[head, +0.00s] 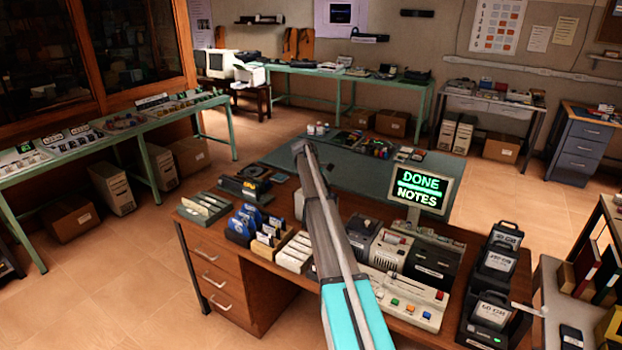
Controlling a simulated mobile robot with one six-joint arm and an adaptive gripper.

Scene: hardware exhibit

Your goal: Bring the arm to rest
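My arm (325,225) reaches up from the bottom middle of the head view, grey with a teal section (355,315) near the bottom edge. It stands over the front desk (228,283), and its far end is near the desk's back edge in the picture. I cannot make out my gripper's fingers, so whether it holds anything is not shown. A small screen (420,192) on the desk reads "DONE" and "NOTES" in green.
The desk bears disk boxes (255,226), a control panel with coloured buttons (405,300) and black disk holders (495,275). A green-topped table (375,180) stands behind. A long display bench (110,140) is at left. Open tiled floor (130,270) lies at lower left.

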